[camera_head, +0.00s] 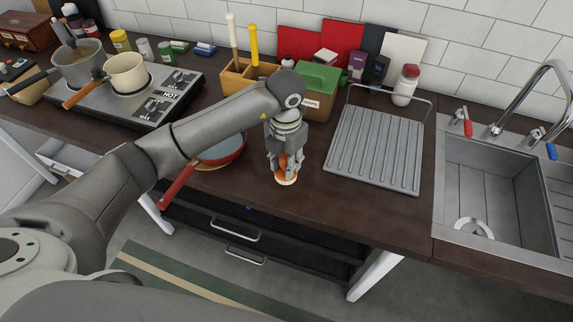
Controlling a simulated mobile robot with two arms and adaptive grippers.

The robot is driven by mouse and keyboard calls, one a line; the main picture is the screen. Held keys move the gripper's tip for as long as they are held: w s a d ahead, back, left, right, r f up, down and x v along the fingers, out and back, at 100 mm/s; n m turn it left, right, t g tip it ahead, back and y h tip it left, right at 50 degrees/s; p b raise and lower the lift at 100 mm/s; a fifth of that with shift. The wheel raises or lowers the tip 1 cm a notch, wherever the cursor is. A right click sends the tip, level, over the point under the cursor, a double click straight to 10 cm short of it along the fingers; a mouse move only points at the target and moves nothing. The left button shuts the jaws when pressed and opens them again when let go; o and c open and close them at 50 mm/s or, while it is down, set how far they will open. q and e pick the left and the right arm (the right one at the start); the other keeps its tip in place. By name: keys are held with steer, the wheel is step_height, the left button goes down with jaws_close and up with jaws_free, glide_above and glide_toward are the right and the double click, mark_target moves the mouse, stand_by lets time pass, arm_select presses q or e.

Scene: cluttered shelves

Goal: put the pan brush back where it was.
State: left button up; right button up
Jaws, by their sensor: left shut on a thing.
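My left gripper (287,163) points straight down over the counter. It is shut on a small round orange and pale thing, which looks like the pan brush (287,179). The fingers hide its upper part. Its lower end is at or just above the counter near the front edge; I cannot tell if it touches. My right gripper is not in view.
A red pan (220,150) lies left of the gripper, partly behind my arm. A grey drain rack (375,150) stands to the right, then a sink (497,195). Behind are a wooden utensil holder (236,80) and a green-lidded box (317,77). The stove is left.

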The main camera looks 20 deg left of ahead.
arm_select(q)
steer(key=shift+w+f, duration=0.45)
step_height(320, 180, down, 3)
steer(key=shift+w+a+r+p, duration=0.1)
steer(key=shift+w+p, duration=0.05)
steer(key=shift+p, duration=0.8)
steer(key=shift+f, duration=0.35)
steer(key=shift+f, duration=0.1)
steer(key=shift+f, duration=0.15)
steer(key=o, duration=1.1)
